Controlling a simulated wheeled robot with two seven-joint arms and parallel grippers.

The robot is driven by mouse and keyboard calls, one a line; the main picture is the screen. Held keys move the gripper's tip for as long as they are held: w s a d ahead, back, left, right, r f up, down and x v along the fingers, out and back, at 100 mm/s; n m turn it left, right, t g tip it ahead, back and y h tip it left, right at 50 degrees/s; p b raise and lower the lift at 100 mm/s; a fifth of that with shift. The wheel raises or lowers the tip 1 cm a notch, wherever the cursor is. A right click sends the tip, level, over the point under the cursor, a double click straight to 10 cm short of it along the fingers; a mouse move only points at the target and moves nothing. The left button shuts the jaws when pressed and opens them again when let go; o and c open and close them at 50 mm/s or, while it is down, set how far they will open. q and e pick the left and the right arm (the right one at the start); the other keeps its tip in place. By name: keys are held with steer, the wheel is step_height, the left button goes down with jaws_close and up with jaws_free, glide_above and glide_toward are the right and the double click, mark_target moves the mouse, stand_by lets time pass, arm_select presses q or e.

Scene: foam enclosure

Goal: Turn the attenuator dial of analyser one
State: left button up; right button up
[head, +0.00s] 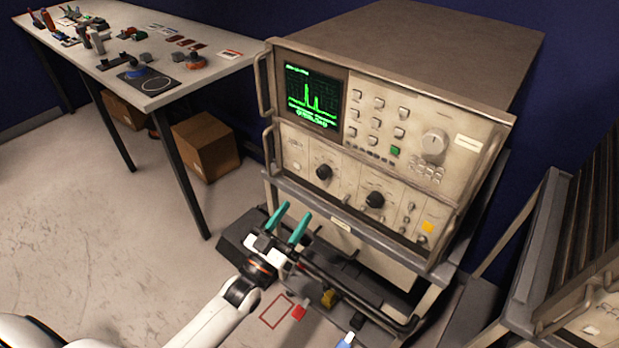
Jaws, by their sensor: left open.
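The analyser (470,165) is a beige rack instrument with a lit green screen (311,97). Its front panel carries a large pale round knob (434,143) at the upper right. Two black knobs sit on the lower panel, a left one (323,172) and a right one (375,199). I cannot read which one is the attenuator dial. My left gripper (298,210) has teal fingers, spread apart and empty. In the picture it is below the lower panel, apart from all knobs. My right gripper is not in view.
Metal handles (266,150) stick out at the analyser's left edge. A dark shelf with a rail (350,285) lies below it, with small coloured items. A white table (190,72) with tools stands at the upper left, cardboard boxes (205,146) under it. Another rack (565,275) is at right.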

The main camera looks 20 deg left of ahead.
mark_target(321, 175)
arm_select(q)
steer(key=p+x, duration=0.1)
steer(key=x, duration=0.8)
steer(key=shift+w, duration=0.2)
steer(key=shift+w+d, duration=0.15)
steer(key=shift+w, duration=0.3)
steer(key=c, duration=0.8)
steer(key=shift+c, duration=0.9)
steer(key=shift+m, duration=0.3)
